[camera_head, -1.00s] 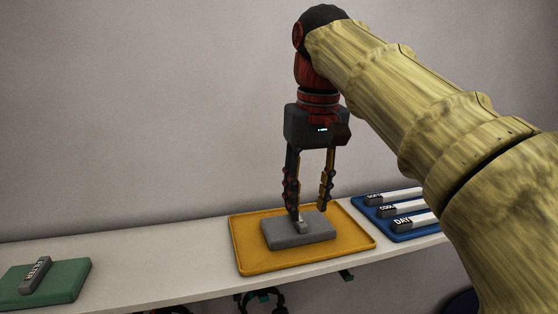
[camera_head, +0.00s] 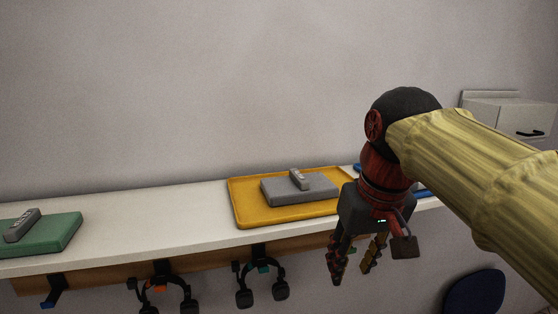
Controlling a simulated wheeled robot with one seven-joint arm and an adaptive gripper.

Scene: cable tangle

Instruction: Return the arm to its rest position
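My gripper (camera_head: 350,278) hangs in front of the shelf edge at the right, pointing down. Its two fingers are spread apart, with nothing seen between them. A small dark red padlock-shaped piece (camera_head: 405,246) shows beside it. My arm reaches in from the right edge of the picture. The grey block (camera_head: 322,193) lies on the orange tray (camera_head: 245,217), behind and left of my gripper, with a small grey remote-like piece (camera_head: 299,179) on top. My gripper is apart from the tray.
A white shelf (camera_head: 150,218) runs along the wall. A green block (camera_head: 60,232) with a grey remote-like piece (camera_head: 22,226) is at the left. Headphones (camera_head: 262,285) hang below the shelf. A blue tray (camera_head: 424,191) is mostly hidden behind my arm. A blue seat (camera_head: 474,296) is at lower right.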

